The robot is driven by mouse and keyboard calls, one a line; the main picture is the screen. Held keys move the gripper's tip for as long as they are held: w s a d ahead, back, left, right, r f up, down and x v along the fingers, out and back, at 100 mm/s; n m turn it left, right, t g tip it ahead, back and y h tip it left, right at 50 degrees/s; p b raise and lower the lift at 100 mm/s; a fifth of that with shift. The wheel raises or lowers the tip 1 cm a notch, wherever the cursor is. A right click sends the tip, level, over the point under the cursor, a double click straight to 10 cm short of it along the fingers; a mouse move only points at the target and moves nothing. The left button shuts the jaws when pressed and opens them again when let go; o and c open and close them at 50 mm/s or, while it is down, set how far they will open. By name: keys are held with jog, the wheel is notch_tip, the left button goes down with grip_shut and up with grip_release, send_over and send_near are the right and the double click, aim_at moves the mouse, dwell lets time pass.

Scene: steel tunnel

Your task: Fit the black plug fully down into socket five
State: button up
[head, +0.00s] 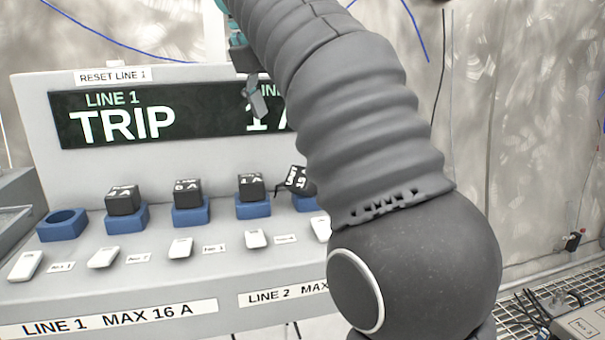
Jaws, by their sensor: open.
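A black plug (297,180) with white lettering sits tilted at the fifth blue socket from the left (306,204). Its right side and much of that socket are hidden behind my arm. How deep the plug sits cannot be told. My gripper (255,100) is open and empty, above and left of the tilted plug, in front of the dark display. Only part of my gripper shows; my arm covers the rest.
The leftmost blue socket (62,224) is empty. Sockets two to four hold upright black plugs (123,201) (188,193) (251,187). White switches (181,248) line the front. The display (160,118) reads "LINE 1 TRIP". A metal grating (530,285) lies at right.

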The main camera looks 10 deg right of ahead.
aim_at(300, 167)
jog(key=x, duration=0.8)
jog(key=shift+w+d+f, duration=0.1)
jog(key=shift+w+d, duration=0.05)
jog(key=shift+w, duration=0.15)
jog(key=shift+s+b+x, duration=0.2)
jog(key=shift+b+x, duration=0.5)
jog(key=shift+x, duration=2.05)
jog(key=shift+d, duration=0.15)
jog(key=shift+c, duration=0.2)
jog(key=c, duration=1.4)
